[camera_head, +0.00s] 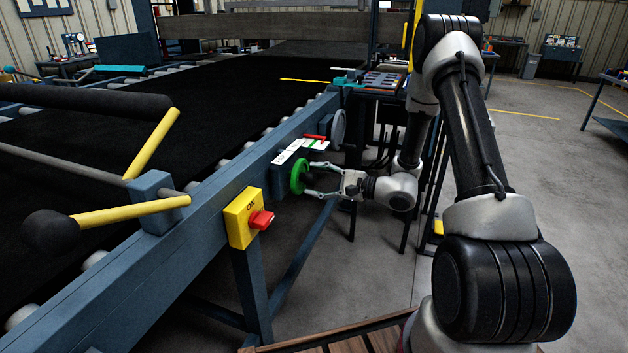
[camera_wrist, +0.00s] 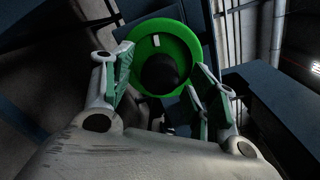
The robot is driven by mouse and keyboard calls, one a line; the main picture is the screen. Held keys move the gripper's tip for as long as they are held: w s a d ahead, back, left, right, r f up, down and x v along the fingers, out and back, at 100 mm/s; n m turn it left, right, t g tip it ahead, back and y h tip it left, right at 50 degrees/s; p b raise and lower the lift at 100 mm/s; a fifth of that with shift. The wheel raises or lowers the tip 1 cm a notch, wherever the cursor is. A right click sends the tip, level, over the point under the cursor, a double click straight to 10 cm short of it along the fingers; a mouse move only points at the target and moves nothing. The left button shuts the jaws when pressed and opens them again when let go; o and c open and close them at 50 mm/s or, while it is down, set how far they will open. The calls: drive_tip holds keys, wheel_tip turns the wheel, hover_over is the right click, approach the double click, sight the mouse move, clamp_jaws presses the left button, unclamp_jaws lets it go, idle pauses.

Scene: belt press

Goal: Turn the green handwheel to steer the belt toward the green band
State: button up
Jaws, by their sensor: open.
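The green handwheel (camera_head: 298,176) sits on the side of the blue belt frame, right of the yellow switch box. In the wrist view it shows as a green disc (camera_wrist: 181,39) with a dark round hub or knob and a small white mark near its top. My gripper (camera_head: 307,180) is open, with its fingers pointing at the wheel. In the wrist view the fingers (camera_wrist: 160,85) stand left and right of the wheel's lower part; I cannot tell whether they touch it. A white strip with red and green parts (camera_head: 302,149), likely the band gauge, is above the wheel; its pointer is too small to read.
Yellow-handled bars (camera_head: 130,212) cross the near left. A grey disc (camera_head: 338,128) is behind the wheel. The black belt (camera_head: 230,90) runs away along the frame. Open floor (camera_head: 530,150) lies right.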

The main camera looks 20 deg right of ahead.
drive_tip(key=v, duration=1)
drive_tip(key=shift+s+d, duration=0.2)
drive_tip(key=shift+d, duration=0.1)
drive_tip(key=s+f+n+g+h, duration=0.1)
drive_tip(key=s+f+n+g, duration=0.1)
drive_tip(key=s+g, duration=1.1)
drive_tip(key=s+d+r+n+h, duration=0.4)
drive_tip(key=s+r+n+h, duration=0.25)
drive_tip(key=s, duration=0.45)
drive_tip(key=s+r+n+t+h, duration=0.1)
drive_tip(key=r+n+t+h, duration=0.2)
drive_tip(key=r, duration=0.5)
drive_tip(key=s+d+r+n+t+h, duration=0.1)
drive_tip(key=s+r+n+t+h, duration=0.1)
drive_tip(key=r, duration=0.6)
drive_tip(key=shift+d+r+n+t+h, duration=0.3)
drive_tip(key=shift+n+t+h, duration=0.25)
drive_tip(key=shift+t+h, duration=0.4)
